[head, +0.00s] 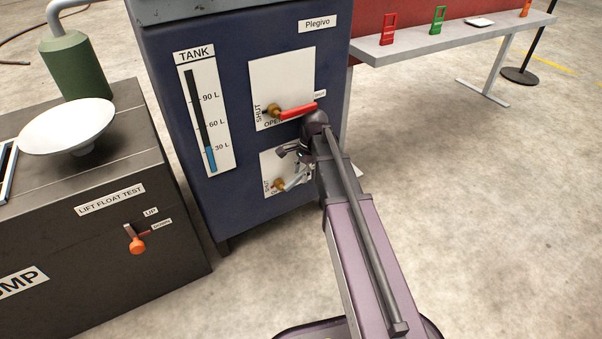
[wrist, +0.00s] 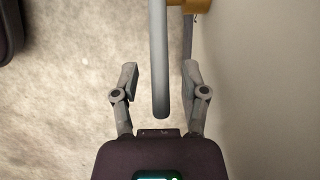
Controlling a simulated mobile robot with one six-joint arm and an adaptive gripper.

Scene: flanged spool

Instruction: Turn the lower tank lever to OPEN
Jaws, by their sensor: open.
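The lower tank lever (head: 296,177) is a grey handle on a brass hub (head: 279,184), on the lower white plate of the blue tank cabinet. It points right and slightly up from the hub. SHUT is lettered left of the hub; the lettering below is hard to read. My gripper (head: 297,156) is at this plate, partly hidden by my arm. In the wrist view my gripper (wrist: 161,80) is open, with the grey lever (wrist: 158,60) running between its two fingers.
Just above, a red lever (head: 298,111) on a brass hub points right, close to my arm. A tank gauge (head: 208,120) is on the left of the cabinet. A dark pump box (head: 110,210) stands left. A grey bench (head: 450,38) is behind right.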

